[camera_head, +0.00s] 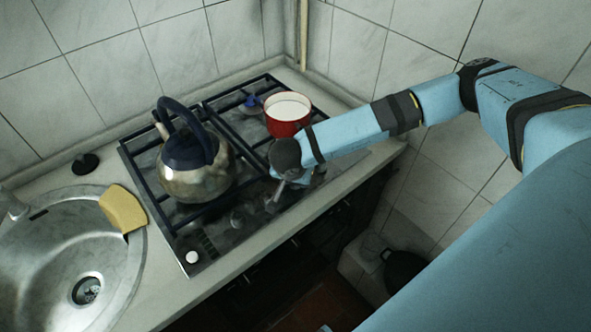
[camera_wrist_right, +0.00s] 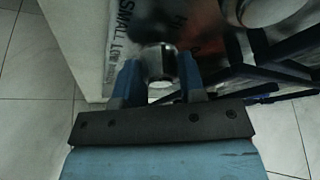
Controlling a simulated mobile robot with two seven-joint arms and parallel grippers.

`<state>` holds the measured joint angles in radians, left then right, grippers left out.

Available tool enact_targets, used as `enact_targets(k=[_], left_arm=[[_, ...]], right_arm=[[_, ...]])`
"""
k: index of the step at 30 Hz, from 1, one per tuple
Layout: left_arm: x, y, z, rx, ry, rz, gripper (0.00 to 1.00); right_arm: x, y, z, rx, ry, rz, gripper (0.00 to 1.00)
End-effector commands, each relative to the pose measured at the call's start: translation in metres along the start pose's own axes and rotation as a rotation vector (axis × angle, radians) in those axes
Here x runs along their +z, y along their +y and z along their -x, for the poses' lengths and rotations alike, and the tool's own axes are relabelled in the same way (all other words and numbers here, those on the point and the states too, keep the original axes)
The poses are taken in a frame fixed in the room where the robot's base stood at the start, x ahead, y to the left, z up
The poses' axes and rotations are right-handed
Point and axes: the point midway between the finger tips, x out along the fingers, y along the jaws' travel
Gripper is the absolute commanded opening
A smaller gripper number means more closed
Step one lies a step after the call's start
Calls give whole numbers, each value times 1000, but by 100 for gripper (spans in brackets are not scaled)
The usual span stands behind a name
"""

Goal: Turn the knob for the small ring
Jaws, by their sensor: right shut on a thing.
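My right gripper (camera_head: 277,192) is at the front edge of the stove at its right end. In the right wrist view my right gripper (camera_wrist_right: 158,78) has its two blue fingers on either side of a rounded grey knob (camera_wrist_right: 158,60) and is shut on it. Printed lettering beside the knob reads "SMALL" (camera_wrist_right: 122,20). The knob is mostly hidden behind my wrist in the head view. My left gripper is not in view.
A metal kettle (camera_head: 196,178) with a dark handle stands on the stove (camera_head: 205,245). A red pot (camera_head: 287,122), white inside, stands further back on the right. A sink (camera_head: 60,250) with a yellow sponge (camera_head: 122,208) lies left. Tiled walls close in the back and right.

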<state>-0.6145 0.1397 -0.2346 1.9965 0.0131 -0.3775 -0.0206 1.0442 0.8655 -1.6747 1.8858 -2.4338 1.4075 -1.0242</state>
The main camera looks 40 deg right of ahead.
Motion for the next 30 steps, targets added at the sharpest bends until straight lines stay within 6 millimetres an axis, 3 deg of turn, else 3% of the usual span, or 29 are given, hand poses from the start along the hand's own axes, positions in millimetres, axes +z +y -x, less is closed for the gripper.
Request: enact_targets(k=[3,4,6,15,19,30], left_arm=[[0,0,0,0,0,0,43],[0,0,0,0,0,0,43],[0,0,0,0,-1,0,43],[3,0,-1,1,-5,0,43],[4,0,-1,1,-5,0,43],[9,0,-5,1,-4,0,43]], right_arm=[[0,0,0,-1,-1,0,13],[0,0,0,-1,-1,0,44],[0,0,0,0,-1,0,60],[0,0,1,0,0,-1,61],[0,0,11,-1,0,0,61],[1,-1,90,-4,0,1,61]])
